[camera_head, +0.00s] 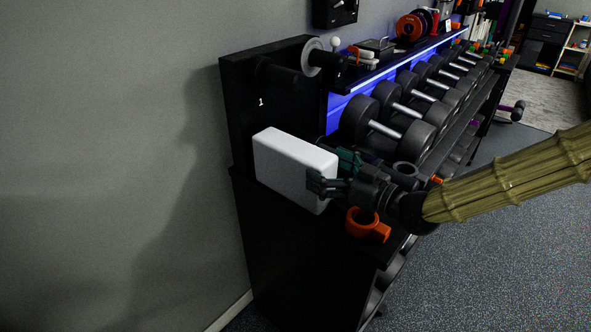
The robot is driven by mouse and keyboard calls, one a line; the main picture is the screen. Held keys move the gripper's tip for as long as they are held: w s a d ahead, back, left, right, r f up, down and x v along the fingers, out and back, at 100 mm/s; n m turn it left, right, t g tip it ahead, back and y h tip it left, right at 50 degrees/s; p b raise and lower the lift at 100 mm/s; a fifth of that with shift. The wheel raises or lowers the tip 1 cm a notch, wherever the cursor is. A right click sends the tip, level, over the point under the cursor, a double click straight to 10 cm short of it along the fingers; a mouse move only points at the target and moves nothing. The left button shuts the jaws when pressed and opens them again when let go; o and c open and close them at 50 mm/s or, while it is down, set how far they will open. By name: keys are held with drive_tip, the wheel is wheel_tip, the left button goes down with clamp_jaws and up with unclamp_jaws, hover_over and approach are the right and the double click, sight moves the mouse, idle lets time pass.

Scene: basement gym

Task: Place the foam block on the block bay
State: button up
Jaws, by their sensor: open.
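A white block (291,165), which looks like the foam block, stands on edge on the black top of the near end of the rack. My gripper (333,171) is at the block's right end, fingers pointing left toward it. One finger overlaps the block's front right edge in the picture; the other is by its upper right corner. The jaws are open; I cannot tell if they touch the block. A black upright panel marked "1" (261,102) stands behind the block. I cannot tell which part is the block bay.
An orange ring-shaped holder (367,223) sits on the black top (317,221) just below my gripper. Dumbbells (384,128) line the rack toward the back right. A shelf with a blue light strip (396,63) runs above them. Open floor (480,270) lies to the right.

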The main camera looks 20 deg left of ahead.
sight(312, 160)
drive_tip(key=x, duration=0.4)
drive_tip(key=shift+a+p, duration=0.25)
drive_tip(key=shift+p, duration=0.1)
drive_tip(key=shift+c, duration=0.2)
drive_tip(key=c, duration=1.2)
drive_tip(key=shift+c, duration=0.8)
drive_tip(key=shift+r, duration=0.2)
